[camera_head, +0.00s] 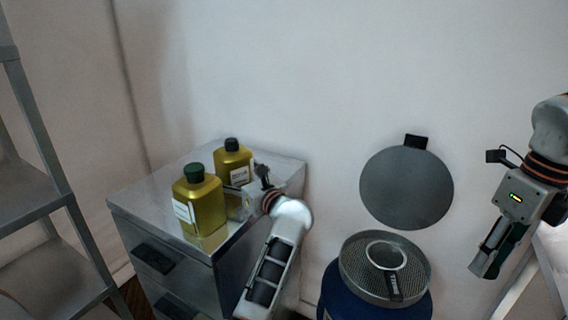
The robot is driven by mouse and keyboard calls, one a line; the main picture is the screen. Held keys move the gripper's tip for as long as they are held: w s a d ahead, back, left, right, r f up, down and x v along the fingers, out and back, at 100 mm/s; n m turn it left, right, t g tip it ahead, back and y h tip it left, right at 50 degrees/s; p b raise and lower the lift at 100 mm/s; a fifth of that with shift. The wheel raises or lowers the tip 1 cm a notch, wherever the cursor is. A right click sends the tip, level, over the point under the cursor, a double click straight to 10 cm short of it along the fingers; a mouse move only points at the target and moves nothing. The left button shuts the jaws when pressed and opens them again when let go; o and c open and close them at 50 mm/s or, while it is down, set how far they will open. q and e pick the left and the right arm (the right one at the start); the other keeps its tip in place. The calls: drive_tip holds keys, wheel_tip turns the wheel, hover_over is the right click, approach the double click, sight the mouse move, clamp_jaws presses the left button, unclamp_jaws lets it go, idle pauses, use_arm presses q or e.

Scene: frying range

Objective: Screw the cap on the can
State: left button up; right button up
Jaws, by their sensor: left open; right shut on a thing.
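My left gripper (240,203) is open, low beside the rear can and right of the front can. I cannot tell whether it touches either one. My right gripper (482,268) is at the far right, pointing down, well away from the cans. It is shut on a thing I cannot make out.
The metal cabinet (165,228) has drawers with black handles. Right of it stands a blue drum (345,301) with a metal strainer (352,262) on top. A round grey lid (405,188) is against the wall behind. Metal shelves (50,255) stand at the left.

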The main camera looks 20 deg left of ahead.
sight(231, 139)
use_arm(q)
drive_tip(key=shift+w+a, duration=0.3)
drive_tip(key=shift+a, duration=0.3)
use_arm(e)
drive_tip(key=shift+w+a+r, duration=0.15)
drive_tip(key=shift+w+a, duration=0.15)
drive_tip(key=shift+a, duration=0.15)
use_arm(q)
drive_tip(key=shift+s+d, duration=0.1)
drive_tip(key=shift+d, duration=0.05)
use_arm(e)
drive_tip(key=shift+s+d, duration=0.1)
drive_tip(key=shift+d, duration=0.05)
use_arm(q)
drive_tip(key=c, duration=1.3)
drive_tip(key=shift+r, duration=0.1)
wheel_tip(231, 139, up, 10)
drive_tip(key=shift+p, duration=0.6)
use_arm(e)
wheel_tip(231, 139, up, 2)
drive_tip(key=shift+r, duration=0.25)
